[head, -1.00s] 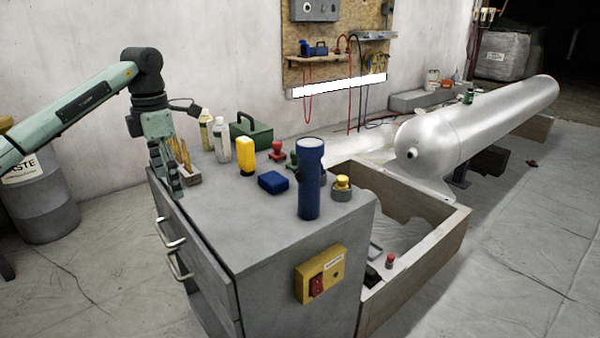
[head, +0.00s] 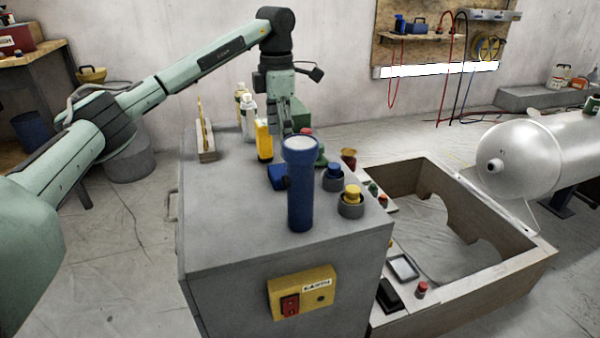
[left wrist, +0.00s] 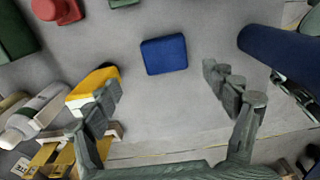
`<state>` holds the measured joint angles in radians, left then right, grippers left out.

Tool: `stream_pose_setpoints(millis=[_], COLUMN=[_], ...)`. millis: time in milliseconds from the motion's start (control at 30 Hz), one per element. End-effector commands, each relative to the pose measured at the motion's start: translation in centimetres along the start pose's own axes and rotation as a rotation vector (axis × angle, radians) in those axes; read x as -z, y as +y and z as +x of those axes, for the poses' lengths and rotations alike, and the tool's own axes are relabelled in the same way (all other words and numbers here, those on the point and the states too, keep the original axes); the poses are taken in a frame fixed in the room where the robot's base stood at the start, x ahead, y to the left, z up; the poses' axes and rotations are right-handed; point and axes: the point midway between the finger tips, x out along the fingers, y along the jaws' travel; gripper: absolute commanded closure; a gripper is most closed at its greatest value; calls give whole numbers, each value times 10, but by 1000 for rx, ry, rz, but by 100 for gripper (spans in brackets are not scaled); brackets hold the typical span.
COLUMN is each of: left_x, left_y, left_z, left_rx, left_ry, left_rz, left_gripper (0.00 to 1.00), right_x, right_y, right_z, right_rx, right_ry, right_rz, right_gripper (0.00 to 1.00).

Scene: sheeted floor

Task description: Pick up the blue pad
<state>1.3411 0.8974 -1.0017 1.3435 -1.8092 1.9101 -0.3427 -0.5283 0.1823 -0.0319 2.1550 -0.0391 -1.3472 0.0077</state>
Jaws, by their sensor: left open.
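The blue pad (left wrist: 165,54) lies flat on the grey cabinet top, a small rounded rectangular block. My left gripper (head: 288,128) points down above the cabinet top, near the pad. In the left wrist view my left gripper (left wrist: 165,92) has its fingers wide apart and empty, with the pad ahead of and between the fingertips. My right gripper is not in view.
A yellow object (left wrist: 92,87) is close to one finger, and the flashlight (left wrist: 280,52) stands on the other side. Bottles (head: 248,115), a wooden holder (head: 206,142) and red and yellow knobs (head: 351,195) share the cabinet top (head: 235,225). A wooden frame (head: 455,200) stands to the right.

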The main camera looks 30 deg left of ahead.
Motion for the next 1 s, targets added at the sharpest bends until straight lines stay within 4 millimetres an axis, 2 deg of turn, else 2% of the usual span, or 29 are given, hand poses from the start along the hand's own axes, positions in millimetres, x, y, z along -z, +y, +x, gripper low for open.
stream_pose_setpoints(millis=[367,600,900,1000], left_x=[1,1,0,0], left_y=[-4,-8,-8,-8], left_z=[39,72,78,78], left_rx=[1,1,0,0], left_ry=[3,2,1,1], left_rz=[0,0,0,0], left_gripper=[16,16,16,27], right_x=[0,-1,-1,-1], right_y=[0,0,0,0], right_z=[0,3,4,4], right_rx=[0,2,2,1], right_ry=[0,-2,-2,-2], right_rz=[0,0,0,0], right_gripper=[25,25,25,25])
